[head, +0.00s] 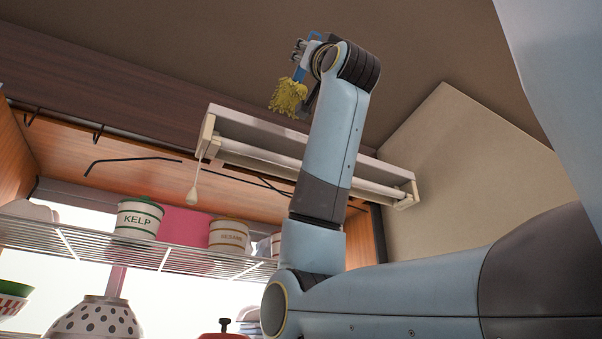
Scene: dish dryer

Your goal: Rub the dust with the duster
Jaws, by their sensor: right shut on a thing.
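A duster with a yellow, shaggy head (288,97) and a blue handle (309,52) shows at the upper middle of the head view. My right gripper (304,54) is shut on the duster and holds it high, with the yellow head hanging down to the left. My right wrist and arm hide part of the grip. The duster's head is in front of the dark upper wall, just above the white lamp fixture in the picture; I cannot tell whether they touch. I cannot make out any dust. My left gripper is not in view.
A white lamp fixture (258,130) with a pull cord (194,183) spans the middle, partly behind my arm. A wire shelf (190,262) holds a KELP canister (138,218) and another canister (229,236). A polka-dot bowl (93,321) and red-lidded pot (226,335) are below.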

